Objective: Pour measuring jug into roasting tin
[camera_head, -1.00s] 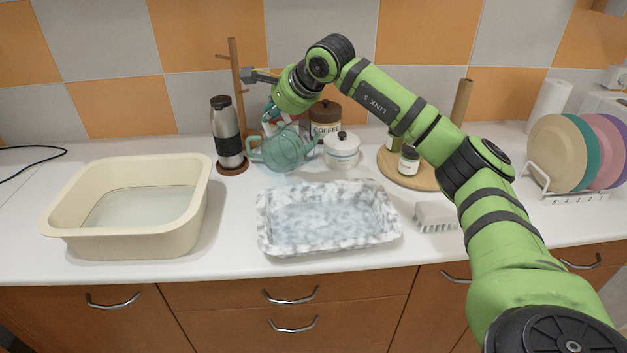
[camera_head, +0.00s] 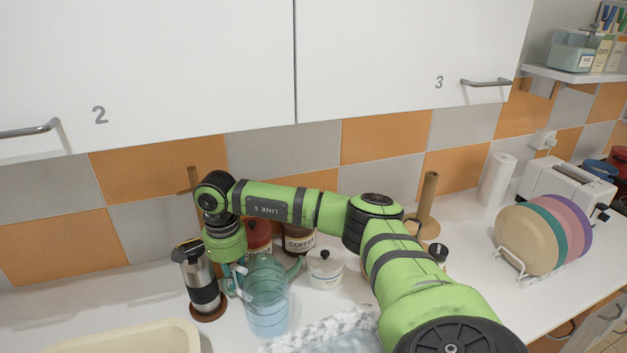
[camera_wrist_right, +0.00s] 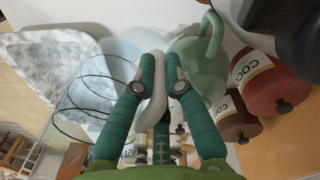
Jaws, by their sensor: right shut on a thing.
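The clear bluish measuring jug (camera_head: 267,305) stands out in front of the canisters in the head view and looks roughly upright. My right gripper (camera_head: 236,278) is at its left side. In the wrist view the two green fingers of my right gripper (camera_wrist_right: 163,75) are shut on the jug's pale handle (camera_wrist_right: 156,105). The jug's clear body with dark ring lines (camera_wrist_right: 95,100) lies left of the fingers. The marbled roasting tin (camera_head: 325,335) shows partly at the bottom of the head view, cut off and partly behind my arm. My left gripper is out of view.
A green teapot (camera_wrist_right: 205,70) is close behind the jug. A cream basin (camera_head: 125,340) is at lower left. White cupboards (camera_head: 410,50) hang above.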

